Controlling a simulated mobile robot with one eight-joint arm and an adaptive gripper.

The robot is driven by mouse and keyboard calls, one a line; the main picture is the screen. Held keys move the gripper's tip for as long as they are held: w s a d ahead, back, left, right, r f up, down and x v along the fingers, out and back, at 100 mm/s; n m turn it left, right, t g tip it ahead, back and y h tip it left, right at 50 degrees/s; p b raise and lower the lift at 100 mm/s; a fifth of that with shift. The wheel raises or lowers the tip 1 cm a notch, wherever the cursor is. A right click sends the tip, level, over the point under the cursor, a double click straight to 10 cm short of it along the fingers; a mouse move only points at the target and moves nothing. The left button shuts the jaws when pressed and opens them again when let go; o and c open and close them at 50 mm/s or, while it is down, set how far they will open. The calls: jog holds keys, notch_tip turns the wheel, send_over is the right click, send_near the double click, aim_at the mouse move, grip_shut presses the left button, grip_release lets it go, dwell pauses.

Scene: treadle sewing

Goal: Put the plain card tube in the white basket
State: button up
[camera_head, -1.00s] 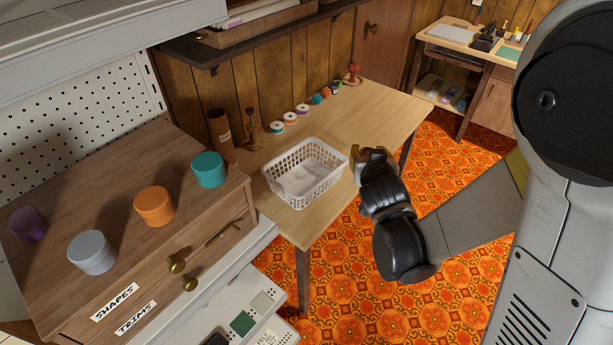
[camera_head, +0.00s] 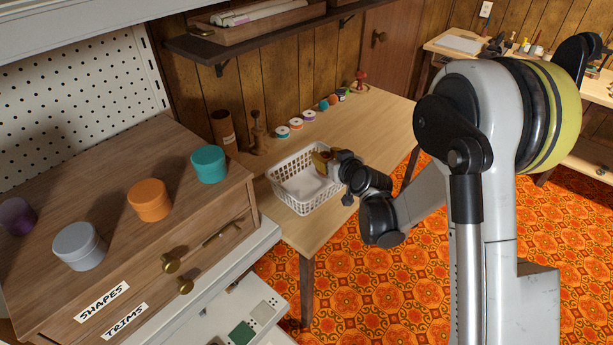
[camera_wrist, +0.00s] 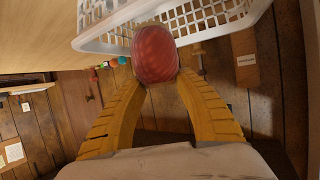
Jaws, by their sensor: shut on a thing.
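The white basket (camera_head: 290,203) stands on the wooden table; its lattice wall also shows at the top of the wrist view (camera_wrist: 205,22). My gripper (camera_head: 322,160) is over the basket's right side. In the wrist view its yellow fingers (camera_wrist: 155,75) are shut on a reddish, rounded, ribbed thing (camera_wrist: 155,52), which overlaps the basket's rim in the picture. I cannot tell whether it is a card tube. A brown tube (camera_head: 223,127) with a pale label stands upright at the table's back left; it also shows in the wrist view (camera_wrist: 244,62).
A wooden stand (camera_head: 258,137) and several thread spools (camera_head: 296,124) line the table's back edge. A drawer cabinet (camera_head: 110,215) with several round tins is at left. A shelf (camera_head: 215,50) hangs above. The table (camera_head: 375,125) is bare at right.

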jog(key=w+a+f+b, duration=0.1)
jog(key=a+f, duration=0.1)
jog(key=f, duration=0.1)
jog(key=w+a+f+b, duration=0.1)
jog(key=a+f+b, duration=0.1)
jog(key=f, duration=0.1)
jog(key=w+a+f+b, duration=0.2)
jog(key=shift+a+f, duration=0.15)
jog(key=shift+f, duration=0.25)
jog(key=shift+r, duration=0.1)
jog(key=o, duration=0.8)
